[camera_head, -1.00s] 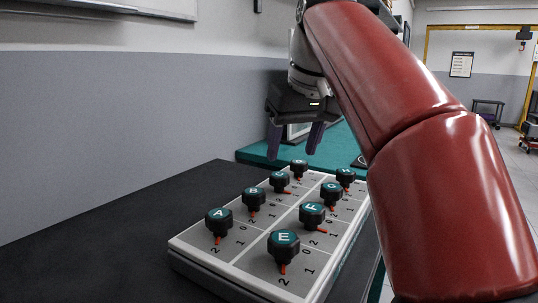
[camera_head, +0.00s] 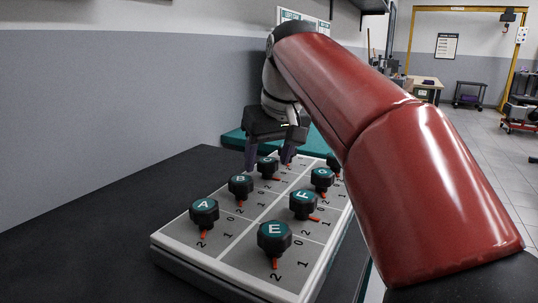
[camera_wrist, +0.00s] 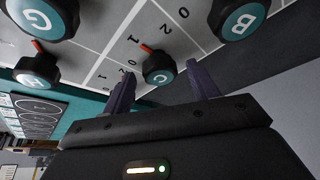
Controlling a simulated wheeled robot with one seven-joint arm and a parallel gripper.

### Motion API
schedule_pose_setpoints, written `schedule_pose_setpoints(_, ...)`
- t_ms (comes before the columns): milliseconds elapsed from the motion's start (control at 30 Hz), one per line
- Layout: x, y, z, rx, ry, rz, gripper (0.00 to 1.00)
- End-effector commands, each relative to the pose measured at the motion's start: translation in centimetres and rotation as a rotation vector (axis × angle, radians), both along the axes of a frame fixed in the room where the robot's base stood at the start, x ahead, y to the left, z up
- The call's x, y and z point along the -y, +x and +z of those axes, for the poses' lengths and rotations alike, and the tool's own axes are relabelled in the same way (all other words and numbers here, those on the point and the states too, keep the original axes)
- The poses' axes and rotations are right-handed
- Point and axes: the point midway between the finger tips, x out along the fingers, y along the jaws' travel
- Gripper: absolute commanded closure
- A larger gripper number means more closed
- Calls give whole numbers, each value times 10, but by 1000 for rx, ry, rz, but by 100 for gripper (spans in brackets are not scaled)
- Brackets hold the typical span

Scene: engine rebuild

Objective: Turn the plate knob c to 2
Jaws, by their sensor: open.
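Knob C (camera_head: 267,168) is a black knob with a teal cap and an orange pointer, in the left row of the grey plate (camera_head: 225,226). In the wrist view knob C (camera_wrist: 158,68) shows between the two fingers, its pointer near the mark 1; a 2 is printed to the right of that. My gripper (camera_head: 270,160) is open and empty, its purple fingers on either side of knob C in the picture. In the wrist view my gripper (camera_wrist: 162,83) shows a gap on both sides of the knob. I cannot tell whether the fingertips are level with it.
Knob B (camera_head: 240,187) stands nearer than knob C, with knob A (camera_head: 204,212) nearer still. Knobs E (camera_head: 274,237), F (camera_head: 304,204) and G (camera_head: 322,179) form the right row. My arm partly hides knob H (camera_head: 333,160). The dark bench top (camera_head: 110,215) is clear at left.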

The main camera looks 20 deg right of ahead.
Motion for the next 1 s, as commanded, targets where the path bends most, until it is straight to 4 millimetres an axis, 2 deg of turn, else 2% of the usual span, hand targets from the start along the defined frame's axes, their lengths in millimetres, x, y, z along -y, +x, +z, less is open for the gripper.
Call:
schedule_pose_setpoints(100, 0, 0, 0, 0, 0, 0, 42)
schedule_pose_setpoints(433, 0, 0, 0, 0, 0, 0, 85)
schedule_pose_setpoints(767, -1, 0, 1, 0, 0, -43, 85)
schedule_pose_setpoints(1000, -1, 0, 1, 0, -1, -191, 85)
